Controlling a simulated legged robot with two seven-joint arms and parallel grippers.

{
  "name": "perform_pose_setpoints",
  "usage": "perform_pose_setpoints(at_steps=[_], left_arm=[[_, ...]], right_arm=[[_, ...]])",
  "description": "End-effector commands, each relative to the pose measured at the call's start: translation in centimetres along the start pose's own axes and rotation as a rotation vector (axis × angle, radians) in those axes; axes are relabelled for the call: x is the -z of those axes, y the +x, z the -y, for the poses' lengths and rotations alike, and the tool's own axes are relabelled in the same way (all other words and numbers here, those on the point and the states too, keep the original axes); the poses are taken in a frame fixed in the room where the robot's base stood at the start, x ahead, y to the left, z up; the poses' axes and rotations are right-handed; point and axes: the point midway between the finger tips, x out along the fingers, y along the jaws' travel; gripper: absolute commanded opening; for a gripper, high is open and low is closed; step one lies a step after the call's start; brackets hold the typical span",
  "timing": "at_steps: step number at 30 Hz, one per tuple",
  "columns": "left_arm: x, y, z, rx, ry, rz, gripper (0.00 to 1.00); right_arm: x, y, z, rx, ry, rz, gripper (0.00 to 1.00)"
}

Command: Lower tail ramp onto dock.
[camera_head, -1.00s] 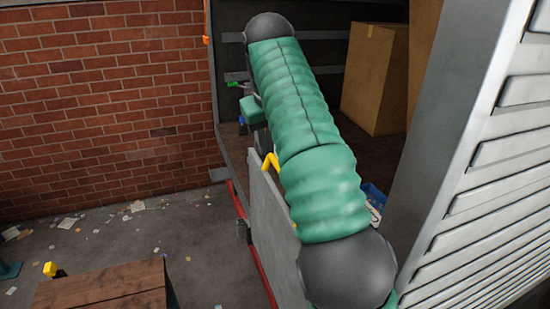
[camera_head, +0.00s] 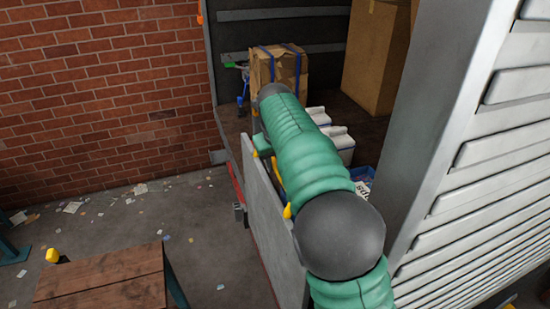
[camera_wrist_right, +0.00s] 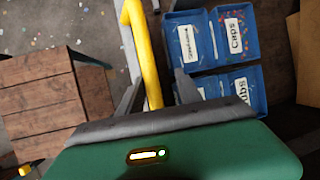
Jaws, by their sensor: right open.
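The tail ramp (camera_head: 268,215) is a grey panel standing upright at the truck's open rear. Its yellow handle (camera_head: 288,211) shows beside my right arm, and in the right wrist view the yellow bar (camera_wrist_right: 143,50) runs down between my fingers. My right gripper (camera_wrist_right: 158,88) is open, one finger on each side of the bar; I cannot tell whether either touches it. In the head view my green arm hides the fingers. The wooden-topped dock (camera_head: 100,283) is at the lower left, also in the wrist view (camera_wrist_right: 50,95). My left gripper is not in view.
Blue labelled bins (camera_wrist_right: 190,42) stand in the truck, near the handle. Cardboard boxes (camera_head: 375,65) stand deeper inside. A slatted metal wall (camera_head: 490,170) is close on the right. Paper scraps litter the floor before the brick wall (camera_head: 100,95).

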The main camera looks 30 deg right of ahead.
Motion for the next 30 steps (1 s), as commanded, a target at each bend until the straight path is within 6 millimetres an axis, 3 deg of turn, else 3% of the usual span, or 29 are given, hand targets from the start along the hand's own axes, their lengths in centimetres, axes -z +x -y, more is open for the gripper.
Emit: perform_pose_setpoints(at_steps=[6,7,18,30], left_arm=[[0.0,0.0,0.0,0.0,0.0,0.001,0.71],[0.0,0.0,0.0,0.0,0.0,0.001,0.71],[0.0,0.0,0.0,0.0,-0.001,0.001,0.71],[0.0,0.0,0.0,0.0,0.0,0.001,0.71]], right_arm=[[0.1,-0.7,-1.1,0.008,-0.005,0.004,0.41],[0.2,-0.8,-1.2,0.01,-0.005,0.004,0.48],[0.0,-0.5,-1.0,0.004,-0.006,0.002,0.0],[0.0,-0.2,-0.8,0.007,-0.006,0.0,0.0]])
